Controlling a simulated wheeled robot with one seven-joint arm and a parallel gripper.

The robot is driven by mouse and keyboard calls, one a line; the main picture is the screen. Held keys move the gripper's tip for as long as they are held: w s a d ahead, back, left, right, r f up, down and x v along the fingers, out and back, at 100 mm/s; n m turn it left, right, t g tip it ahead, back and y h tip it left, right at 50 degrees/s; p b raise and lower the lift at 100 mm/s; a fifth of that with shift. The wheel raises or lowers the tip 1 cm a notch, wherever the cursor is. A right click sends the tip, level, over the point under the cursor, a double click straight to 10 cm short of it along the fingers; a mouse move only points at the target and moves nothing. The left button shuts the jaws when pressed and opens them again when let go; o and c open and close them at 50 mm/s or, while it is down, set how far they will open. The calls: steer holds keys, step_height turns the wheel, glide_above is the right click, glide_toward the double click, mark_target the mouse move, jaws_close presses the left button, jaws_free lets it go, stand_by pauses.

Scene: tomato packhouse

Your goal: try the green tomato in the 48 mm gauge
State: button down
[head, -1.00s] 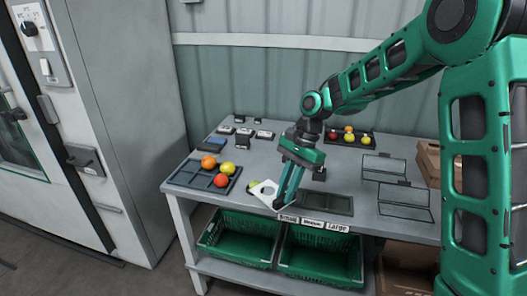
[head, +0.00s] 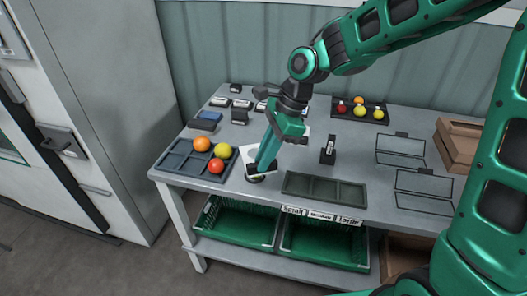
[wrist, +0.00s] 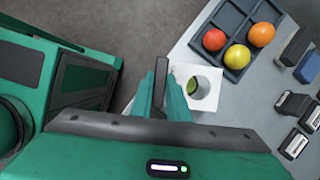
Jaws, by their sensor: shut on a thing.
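In the wrist view the plate (wrist: 207,102) is right of my fingers (wrist: 161,70). The green tomato (wrist: 192,87) shows through the hole, toward its left side, so it is below the plate and not centred. Any size mark on the plate is unreadable.
A divided tray (head: 172,172) with orange, yellow and red tomatoes lies close on the left. An empty compartment tray (head: 325,188) lies right, above the Small, Medium and Large labels. A black labelled stand (head: 328,150) is behind it. Several dark blocks stand at the back left.

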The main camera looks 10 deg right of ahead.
mark_target(267, 172)
steer(key=shift+s+f, duration=0.1)
steer(key=shift+f, duration=2.25)
steer(key=shift+f, duration=1.65)
steer(key=shift+r, duration=0.15)
stand_by(0.6)
steer(key=shift+r, duration=3.8)
